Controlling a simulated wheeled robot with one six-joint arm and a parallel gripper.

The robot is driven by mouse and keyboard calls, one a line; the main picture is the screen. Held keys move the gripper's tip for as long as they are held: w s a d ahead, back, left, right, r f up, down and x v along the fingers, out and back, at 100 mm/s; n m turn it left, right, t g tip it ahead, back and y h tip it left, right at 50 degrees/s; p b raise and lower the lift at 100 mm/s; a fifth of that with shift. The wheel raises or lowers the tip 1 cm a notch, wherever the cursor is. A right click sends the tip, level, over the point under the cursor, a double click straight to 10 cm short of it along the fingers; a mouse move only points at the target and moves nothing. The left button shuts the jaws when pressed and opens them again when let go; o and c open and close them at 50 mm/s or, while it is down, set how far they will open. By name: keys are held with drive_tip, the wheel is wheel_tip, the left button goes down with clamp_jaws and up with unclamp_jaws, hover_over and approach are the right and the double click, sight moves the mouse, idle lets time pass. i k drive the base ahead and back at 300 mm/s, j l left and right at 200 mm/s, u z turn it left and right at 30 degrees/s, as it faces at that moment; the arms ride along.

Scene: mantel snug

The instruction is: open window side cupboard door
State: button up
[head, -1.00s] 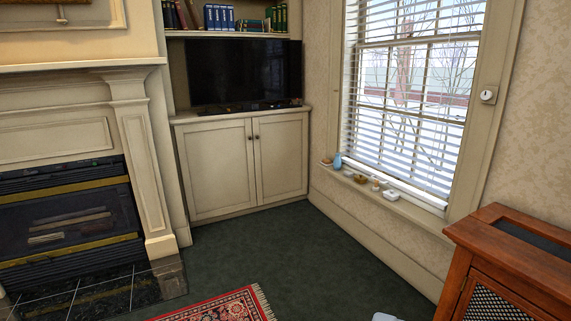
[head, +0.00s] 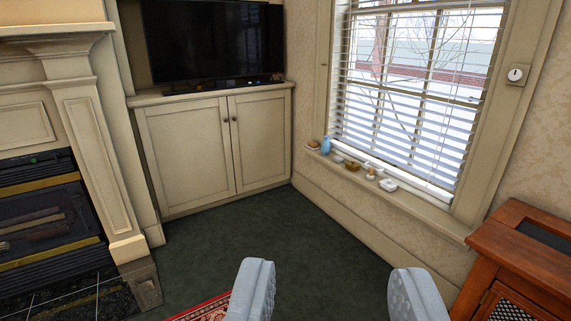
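A cream built-in cupboard stands under the television in the corner between fireplace and window. Its window side door (head: 260,143) is the right-hand one and is closed. The other door (head: 189,155) is closed too. My gripper (head: 335,285) shows at the bottom of the view as two pale grey fingers spread wide apart. It is empty, and well short of the cupboard, over the floor.
The fireplace (head: 85,150) stands at left, with a red patterned rug (head: 205,308) at the bottom. A wooden cabinet (head: 520,265) stands at right. Small items, including a blue vase (head: 326,145), line the window sill (head: 400,200). Dark green carpet (head: 250,225) before the cupboard is clear.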

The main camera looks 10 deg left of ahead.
sight(259, 123)
drive_tip(key=i+u, duration=0.4)
drive_tip(key=i, duration=1.45)
drive_tip(key=i+z, duration=0.2)
drive_tip(key=i, duration=0.3)
drive_tip(key=i+j+z, duration=0.2)
drive_tip(key=i, duration=0.25)
drive_tip(key=i+j+z, duration=0.2)
drive_tip(key=i, duration=0.25)
drive_tip(key=i+j+z, duration=0.2)
drive_tip(key=i, duration=0.25)
drive_tip(key=i+j, duration=0.05)
drive_tip(key=j, duration=0.05)
